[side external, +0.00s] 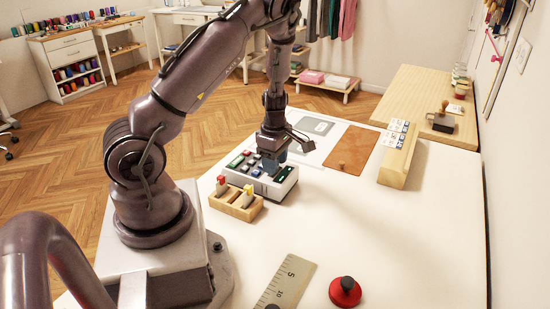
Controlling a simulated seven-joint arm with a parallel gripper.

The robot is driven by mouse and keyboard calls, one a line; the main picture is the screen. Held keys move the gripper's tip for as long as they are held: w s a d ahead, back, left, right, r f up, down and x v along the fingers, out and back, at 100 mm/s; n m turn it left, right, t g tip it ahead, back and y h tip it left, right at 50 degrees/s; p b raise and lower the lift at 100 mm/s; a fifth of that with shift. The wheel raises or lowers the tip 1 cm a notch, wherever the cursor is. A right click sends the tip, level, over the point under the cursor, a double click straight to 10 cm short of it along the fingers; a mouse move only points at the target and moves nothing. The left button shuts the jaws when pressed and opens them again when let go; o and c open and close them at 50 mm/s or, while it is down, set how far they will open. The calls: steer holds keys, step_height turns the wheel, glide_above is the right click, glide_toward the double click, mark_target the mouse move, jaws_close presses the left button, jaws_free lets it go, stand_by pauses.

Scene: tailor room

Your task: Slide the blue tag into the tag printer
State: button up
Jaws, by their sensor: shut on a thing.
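The tag printer (279,190) is a white and dark box with coloured keys, standing on the white table just behind the wooden tag holder. My gripper (270,162) points down right over the printer's top. It is shut on a small bluish piece at its fingertips, which looks like the blue tag; the fingers cover most of it. The piece is at or very close to the printer's top, and I cannot tell whether it is in the slot. The wooden tag holder (236,209) carries a red tag (221,182) and a yellow tag (248,191).
A ruler (286,281) and a red round item with a black knob (345,291) lie at the front. A brown board (352,150) and a grey-white sheet (318,127) lie behind. A wooden block with cards (397,168) stands right. The table's middle right is clear.

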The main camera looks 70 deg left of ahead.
steer(key=shift+f, duration=0.2)
steer(key=o, duration=0.9)
steer(key=shift+o, duration=0.2)
step_height(320, 180, up, 13)
